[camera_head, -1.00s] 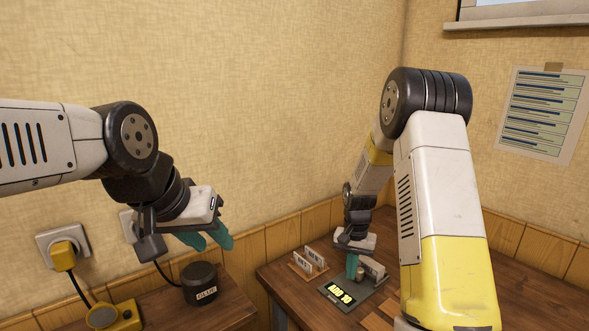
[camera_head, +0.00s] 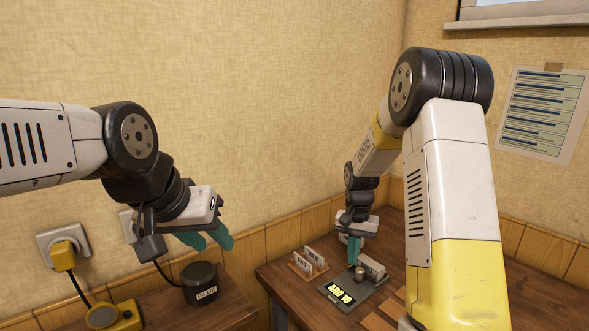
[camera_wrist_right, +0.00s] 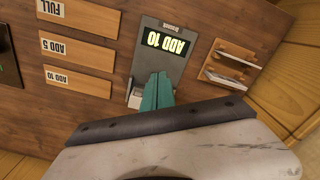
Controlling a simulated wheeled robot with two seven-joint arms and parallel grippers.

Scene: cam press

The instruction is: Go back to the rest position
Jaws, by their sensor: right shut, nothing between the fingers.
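My right gripper (camera_head: 354,262) is shut and empty, with its teal fingertips together. It hangs above the back of a dark grey device (camera_head: 346,300) whose lit display reads "ADD 10". A small metallic cylinder (camera_head: 360,273) and a light grey block (camera_head: 373,266) stand at the back of the device, close by the fingertips. In the right wrist view the shut fingers (camera_wrist_right: 158,92) overlap the device (camera_wrist_right: 163,65). My left gripper (camera_head: 212,241) hangs over the left table, its teal fingertips apart with nothing between them.
A wooden holder with white cards (camera_head: 310,262) stands left of the device. Wooden plates marked "FULL" (camera_wrist_right: 80,15), "ADD 5" (camera_wrist_right: 77,54) and "ADD 10" (camera_wrist_right: 78,82) lie on the table. A dark "GLUE" pot (camera_head: 201,284) and yellow device (camera_head: 113,316) stand on the left table.

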